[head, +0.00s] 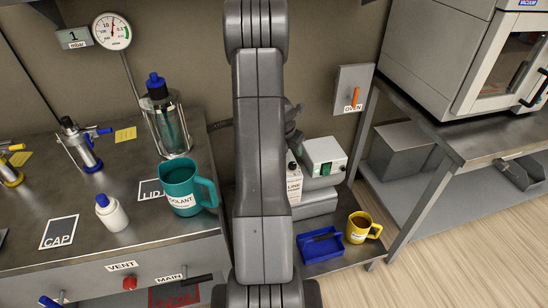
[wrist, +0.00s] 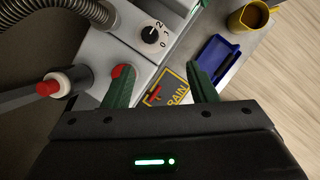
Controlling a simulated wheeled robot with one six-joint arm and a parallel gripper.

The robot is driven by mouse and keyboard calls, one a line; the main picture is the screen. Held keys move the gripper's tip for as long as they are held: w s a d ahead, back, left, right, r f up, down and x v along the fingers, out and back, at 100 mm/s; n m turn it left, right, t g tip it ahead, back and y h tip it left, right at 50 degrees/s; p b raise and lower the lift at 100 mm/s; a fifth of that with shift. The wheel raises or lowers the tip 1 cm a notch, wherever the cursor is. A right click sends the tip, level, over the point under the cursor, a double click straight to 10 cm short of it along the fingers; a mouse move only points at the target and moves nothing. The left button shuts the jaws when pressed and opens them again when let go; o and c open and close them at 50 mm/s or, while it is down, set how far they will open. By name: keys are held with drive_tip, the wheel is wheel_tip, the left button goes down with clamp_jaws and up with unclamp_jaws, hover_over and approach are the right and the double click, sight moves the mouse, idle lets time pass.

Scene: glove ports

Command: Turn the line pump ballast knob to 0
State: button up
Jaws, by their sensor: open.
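The ballast knob (wrist: 152,36) is a small round black knob with a white mark, on the light grey pump body (wrist: 117,50) in the wrist view. Small numerals stand around its right side; I cannot surely read its setting. My gripper (wrist: 161,74) has its two green fingers apart, with nothing held between them. The knob lies beyond the fingertips, a little left of the middle of the gap, and is not touched. In the head view the pump (head: 318,203) with a "LINE" label is partly hidden behind my arm, and my gripper is hidden there.
A ribbed hose (wrist: 82,14) and a red-tipped fitting (wrist: 48,88) lie left of the knob. A red drain handle (wrist: 154,96) sits between the fingers in the picture. A blue tray (head: 320,244) and yellow mug (head: 361,228) stand beside the pump.

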sight(293, 164)
drive_tip(key=shift+n, duration=0.6)
drive_tip(key=b+x, duration=0.1)
drive_tip(key=x, duration=0.4)
drive_tip(key=w+a+b+x, duration=0.1)
drive_tip(key=x, duration=0.4)
drive_tip(key=b+x, duration=0.1)
drive_tip(key=x, duration=0.4)
drive_tip(key=shift+w+a, duration=0.2)
drive_tip(key=shift+w, duration=0.05)
drive_tip(key=c, duration=1)
